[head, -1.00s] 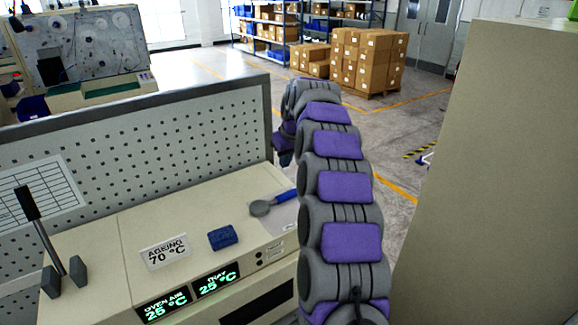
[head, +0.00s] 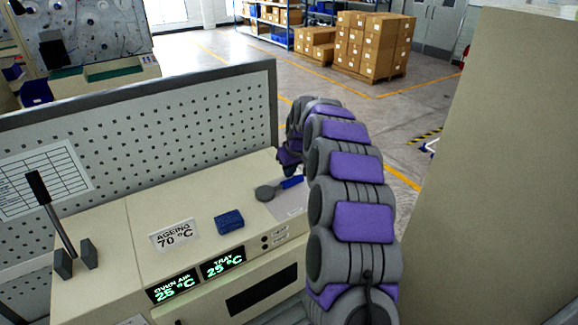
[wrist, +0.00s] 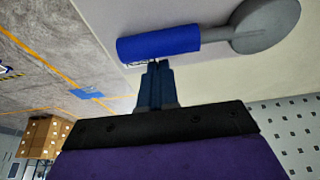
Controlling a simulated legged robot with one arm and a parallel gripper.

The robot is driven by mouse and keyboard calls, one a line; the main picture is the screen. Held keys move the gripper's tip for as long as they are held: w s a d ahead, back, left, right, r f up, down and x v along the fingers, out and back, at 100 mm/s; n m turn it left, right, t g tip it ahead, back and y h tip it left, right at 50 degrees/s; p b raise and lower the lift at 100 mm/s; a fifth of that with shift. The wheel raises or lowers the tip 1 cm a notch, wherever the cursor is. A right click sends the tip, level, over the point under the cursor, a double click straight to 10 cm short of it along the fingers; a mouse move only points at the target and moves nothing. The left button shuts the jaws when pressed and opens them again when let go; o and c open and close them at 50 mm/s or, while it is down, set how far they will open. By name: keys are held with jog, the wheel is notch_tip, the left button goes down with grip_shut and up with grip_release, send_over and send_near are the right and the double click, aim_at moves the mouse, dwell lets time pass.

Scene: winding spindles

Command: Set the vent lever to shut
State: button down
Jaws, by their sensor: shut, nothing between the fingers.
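The vent lever (head: 55,215) stands at the left of the head view. It has a black grip on a thin metal rod, tilted up and to the left, with its foot between two dark grey blocks. My gripper (wrist: 156,66) is shut and empty in the wrist view, its tips close to the blue handle of a grey round-headed tool (wrist: 262,26); I cannot tell whether they touch. In the head view my gripper is at the right end of the bench top, far from the lever, its fingertips largely hidden by the arm.
The cream oven top (head: 110,245) carries an "AGEING 70 °C" card (head: 174,235) and a blue block (head: 229,222). The displays in front read 25 °C. A perforated panel (head: 150,140) rises behind. A tall beige cabinet (head: 490,180) closes the right side.

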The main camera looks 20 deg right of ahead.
jog(key=shift+s+a, duration=0.2)
jog(key=shift+a, duration=0.3)
